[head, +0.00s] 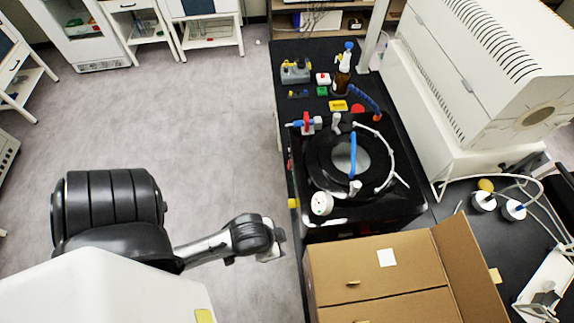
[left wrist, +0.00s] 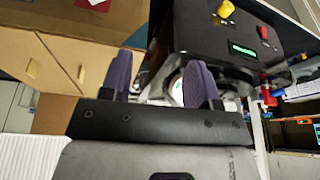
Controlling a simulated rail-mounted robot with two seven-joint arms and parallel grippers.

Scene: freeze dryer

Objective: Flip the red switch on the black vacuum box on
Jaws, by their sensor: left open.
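The black vacuum box (head: 400,208) stands on the dark bench in the head view, with a round lid on top. Its panel shows in the left wrist view (left wrist: 200,38), with the red switch (left wrist: 263,33), a yellow knob (left wrist: 225,9) and a green display (left wrist: 243,50). The switch's on or off position is too small to tell. My left gripper (head: 278,245) is left of the box's near corner, apart from it. In the left wrist view its fingers (left wrist: 158,62) are open and empty, with the switch to their right. My right gripper is in neither view.
An open cardboard box (head: 400,272) sits on the bench in front of the vacuum box. A large white machine (head: 470,75) stands to the right. Bottles and small parts lie behind the vacuum box. The floor (head: 200,130) left of the bench is clear.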

